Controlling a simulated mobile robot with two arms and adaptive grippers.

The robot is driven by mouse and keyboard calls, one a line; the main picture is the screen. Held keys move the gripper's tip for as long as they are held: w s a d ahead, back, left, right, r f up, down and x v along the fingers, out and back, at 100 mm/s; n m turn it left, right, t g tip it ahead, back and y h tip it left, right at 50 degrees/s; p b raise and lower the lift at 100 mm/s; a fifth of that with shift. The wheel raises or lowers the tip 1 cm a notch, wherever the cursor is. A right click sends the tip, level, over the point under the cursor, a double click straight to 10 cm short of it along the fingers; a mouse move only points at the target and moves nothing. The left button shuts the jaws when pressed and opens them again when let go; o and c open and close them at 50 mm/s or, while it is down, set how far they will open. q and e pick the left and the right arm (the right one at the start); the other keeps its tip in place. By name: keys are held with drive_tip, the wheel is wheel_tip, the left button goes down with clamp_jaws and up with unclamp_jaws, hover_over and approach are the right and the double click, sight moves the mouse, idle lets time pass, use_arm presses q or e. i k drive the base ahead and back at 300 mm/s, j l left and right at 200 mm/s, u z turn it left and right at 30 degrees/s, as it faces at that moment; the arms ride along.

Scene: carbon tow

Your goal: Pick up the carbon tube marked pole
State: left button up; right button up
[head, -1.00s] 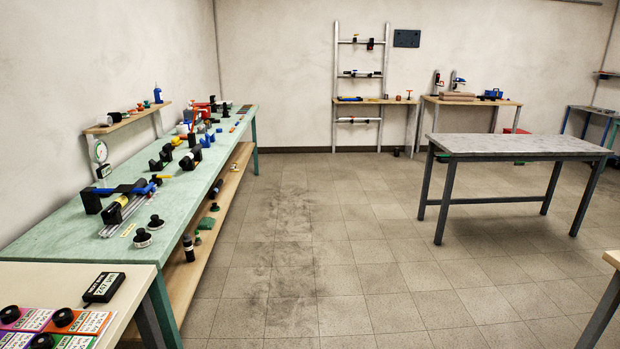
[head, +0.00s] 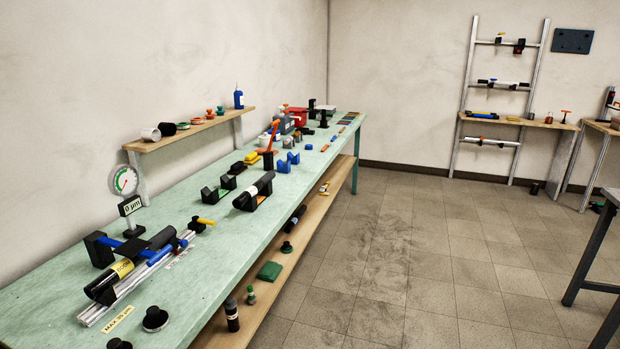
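No marking that reads "pole" is legible from here. A second black tube with a pale band (head: 265,184) rests on black blocks farther along the bench. Another dark tube (head: 297,217) lies on the wooden shelf under the bench. More tubes, some dark, lie on the ladder rack (head: 503,84) at the back wall. Neither gripper is in view.
The green bench (head: 200,292) runs along the left wall, with a dial gauge (head: 124,180), blue and yellow tools and several black blocks on it. A wall shelf (head: 192,132) hangs above. The tiled floor (head: 410,250) right of the bench is clear. A table's legs (head: 592,262) stand at the right edge.

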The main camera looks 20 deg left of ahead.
sight(238, 203)
drive_tip(key=i+u, duration=0.1)
drive_tip(key=i, duration=0.4)
drive_tip(key=i+l+u, duration=0.15)
drive_tip(key=i, duration=0.3)
drive_tip(key=i+l+u, duration=0.1)
drive_tip(key=i, duration=0.4)
drive_tip(key=i+l+u, duration=0.1)
drive_tip(key=i, duration=0.4)
